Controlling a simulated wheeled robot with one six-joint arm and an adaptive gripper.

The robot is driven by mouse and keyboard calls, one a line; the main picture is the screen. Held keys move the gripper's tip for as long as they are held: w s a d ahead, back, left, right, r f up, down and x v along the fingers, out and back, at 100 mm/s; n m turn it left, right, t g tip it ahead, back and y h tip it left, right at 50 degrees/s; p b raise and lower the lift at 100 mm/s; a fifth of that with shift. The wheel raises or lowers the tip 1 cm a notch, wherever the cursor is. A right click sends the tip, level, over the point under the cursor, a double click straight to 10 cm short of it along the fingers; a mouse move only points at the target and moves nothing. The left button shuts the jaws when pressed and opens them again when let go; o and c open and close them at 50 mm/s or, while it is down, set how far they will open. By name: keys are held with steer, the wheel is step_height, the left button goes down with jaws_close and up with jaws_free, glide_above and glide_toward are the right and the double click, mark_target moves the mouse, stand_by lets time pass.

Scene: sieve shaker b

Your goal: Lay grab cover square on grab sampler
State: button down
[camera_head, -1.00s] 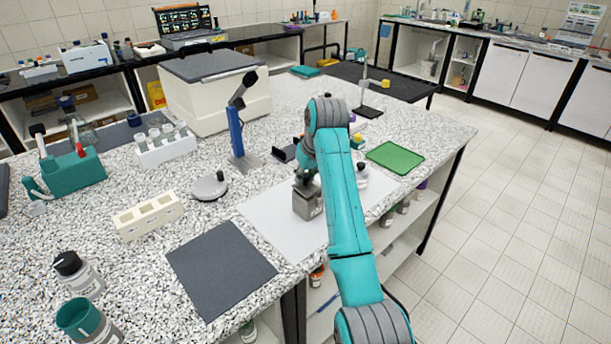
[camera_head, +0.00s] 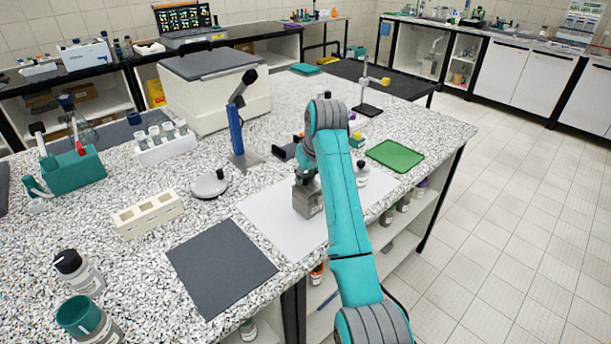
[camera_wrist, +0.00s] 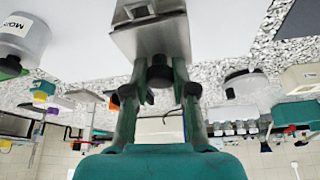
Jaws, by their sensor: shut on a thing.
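The grab sampler (camera_head: 308,203) is a grey metal box standing on a white sheet, partly behind my arm in the head view. In the wrist view the grab sampler (camera_wrist: 150,12) shows at the top. A grey metal part below it, which looks like the grab cover (camera_wrist: 153,45), lies against or very close to it. The cover's black knob (camera_wrist: 160,74) is between my fingertips. My gripper (camera_wrist: 160,88) is shut on this knob. I cannot tell whether the cover is fully seated or square.
The white sheet (camera_head: 270,232) has bare room left of the sampler. A blue stand (camera_head: 238,130), a round grey lid (camera_head: 209,185), a dark mat (camera_head: 220,268) and a green tray (camera_head: 395,156) lie around.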

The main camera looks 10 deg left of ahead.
mark_target(306, 175)
steer(key=shift+f, duration=0.15)
steer(key=c, duration=0.9)
jaws_free()
steer(key=shift+o, duration=0.2)
steer(key=shift+r, duration=3.5)
